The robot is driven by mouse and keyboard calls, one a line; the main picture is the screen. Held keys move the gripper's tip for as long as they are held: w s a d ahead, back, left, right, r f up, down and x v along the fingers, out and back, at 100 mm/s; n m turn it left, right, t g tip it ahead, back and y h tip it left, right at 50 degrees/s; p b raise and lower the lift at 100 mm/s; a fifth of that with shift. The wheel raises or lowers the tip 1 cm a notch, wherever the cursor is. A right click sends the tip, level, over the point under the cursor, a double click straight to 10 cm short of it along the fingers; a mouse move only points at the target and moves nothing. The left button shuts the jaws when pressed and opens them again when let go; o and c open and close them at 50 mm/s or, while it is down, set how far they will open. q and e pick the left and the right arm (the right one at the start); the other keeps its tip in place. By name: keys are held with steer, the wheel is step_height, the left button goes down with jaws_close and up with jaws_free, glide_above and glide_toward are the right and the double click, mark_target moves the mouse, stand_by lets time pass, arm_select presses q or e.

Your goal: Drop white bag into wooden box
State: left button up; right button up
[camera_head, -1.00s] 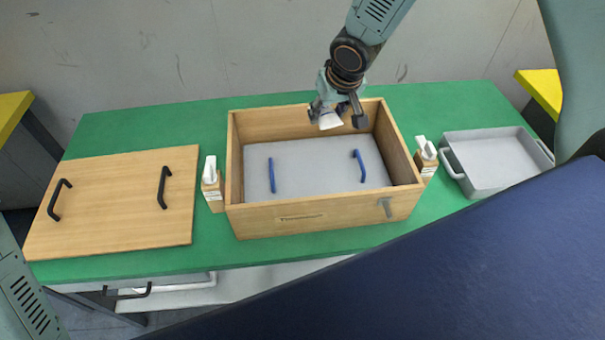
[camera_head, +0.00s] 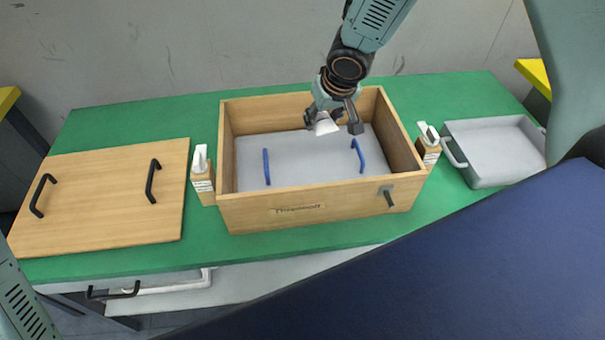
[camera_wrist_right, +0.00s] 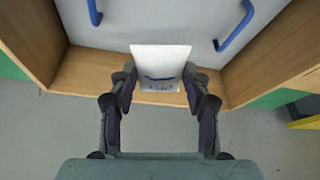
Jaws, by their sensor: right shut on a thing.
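The white bag (camera_head: 325,125) is held between the fingers of my right gripper (camera_head: 333,122). In the right wrist view the bag (camera_wrist_right: 160,62) shows its flat white face with dark marks near the lower edge, between the two fingertips of the right gripper (camera_wrist_right: 160,88). The wooden box (camera_head: 300,209) stands open on the green table. Gripper and bag are over the inside of the box, towards its back wall; the gap to the floor of the box cannot be told exactly. My left gripper is not in view.
Inside the box lies a grey panel (camera_head: 310,165) with two blue handles. A wooden lid (camera_head: 100,200) with black handles lies at the left. Small blocks with white tops (camera_head: 202,175) (camera_head: 428,146) flank the box. A grey tray (camera_head: 495,150) stands at the right.

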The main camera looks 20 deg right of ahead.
steer(key=shift+w, duration=0.15)
steer(key=o, duration=0.8)
steer(key=shift+w+a+f, duration=0.15)
steer(key=shift+w, duration=0.1)
steer(key=o, duration=0.4)
steer(key=shift+s, duration=0.3)
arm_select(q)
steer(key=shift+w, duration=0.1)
arm_select(e)
steer(key=shift+o, duration=0.2)
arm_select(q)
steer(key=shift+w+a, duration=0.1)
arm_select(e)
steer(key=shift+w, duration=0.15)
steer(key=shift+r, duration=0.25)
steer(key=v, duration=1.2)
